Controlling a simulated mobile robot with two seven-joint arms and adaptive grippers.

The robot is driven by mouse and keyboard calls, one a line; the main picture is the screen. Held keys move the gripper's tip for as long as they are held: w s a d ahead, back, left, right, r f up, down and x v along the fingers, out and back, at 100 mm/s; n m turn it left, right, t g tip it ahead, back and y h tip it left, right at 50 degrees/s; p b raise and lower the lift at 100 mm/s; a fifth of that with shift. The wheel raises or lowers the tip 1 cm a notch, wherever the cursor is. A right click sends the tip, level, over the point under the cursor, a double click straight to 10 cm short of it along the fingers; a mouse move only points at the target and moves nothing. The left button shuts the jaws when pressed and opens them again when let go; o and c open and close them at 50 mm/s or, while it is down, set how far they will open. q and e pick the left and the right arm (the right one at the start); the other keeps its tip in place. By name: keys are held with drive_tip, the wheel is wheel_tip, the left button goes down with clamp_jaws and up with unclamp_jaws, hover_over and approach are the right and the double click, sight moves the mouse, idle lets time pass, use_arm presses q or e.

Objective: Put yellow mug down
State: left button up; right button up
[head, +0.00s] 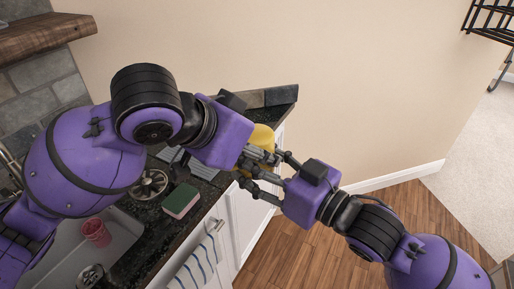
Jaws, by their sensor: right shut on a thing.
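The yellow mug (262,135) is at the right end of the dark counter, mostly hidden behind my grippers. My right gripper (262,176) comes in from the lower right and is shut on the mug. My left gripper (258,156) comes in from the left and overlaps the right gripper's fingers in this view. Its fingers are partly hidden, so its opening is unclear. I cannot tell whether the mug's base touches the counter (165,232).
A green and pink sponge (181,200) lies on the counter near its front edge. A red cup (96,232) stands in the sink (125,240) at left. A striped towel (200,268) hangs at the front of the white cabinet (248,222). Wooden floor (300,255) is open at right.

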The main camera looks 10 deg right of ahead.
use_arm(q)
drive_tip(key=shift+s+d, duration=0.15)
drive_tip(key=shift+s, duration=0.05)
drive_tip(key=c, duration=0.5)
use_arm(e)
drive_tip(key=shift+r, duration=0.1)
use_arm(q)
drive_tip(key=shift+c, duration=0.5)
use_arm(e)
drive_tip(key=o, duration=1.5)
drive_tip(key=shift+c, duration=0.2)
use_arm(q)
drive_tip(key=shift+w, duration=0.1)
